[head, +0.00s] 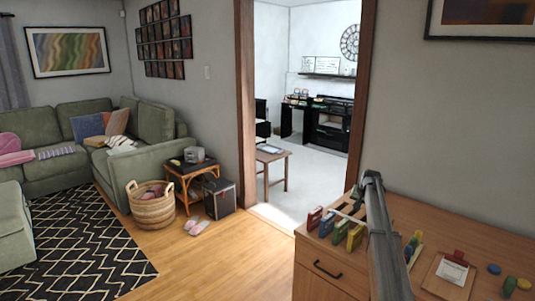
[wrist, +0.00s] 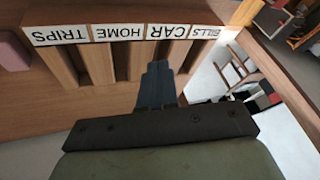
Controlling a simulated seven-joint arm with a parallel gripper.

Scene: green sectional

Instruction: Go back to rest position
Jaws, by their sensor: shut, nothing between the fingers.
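My gripper (wrist: 158,72) shows in the wrist view with its dark blue-grey fingers together and nothing between them. The fingers point at a wooden sorter (wrist: 88,62) with upright dividers. Its white labels appear upside down and read TRIPS, HOME, CAR and BILLS. The fingertips lie just below the CAR label in the picture; whether they touch the sorter I cannot tell. In the head view my grey arm (head: 381,225) reaches up over the wooden cabinet (head: 318,277) at the lower right. The fingers cannot be made out there.
Several coloured upright pieces (head: 340,230) stand on the cabinet top, left of my arm. A clipboard (head: 452,272) and small coloured round items (head: 509,285) lie to its right. A doorway (head: 300,110) opens behind.

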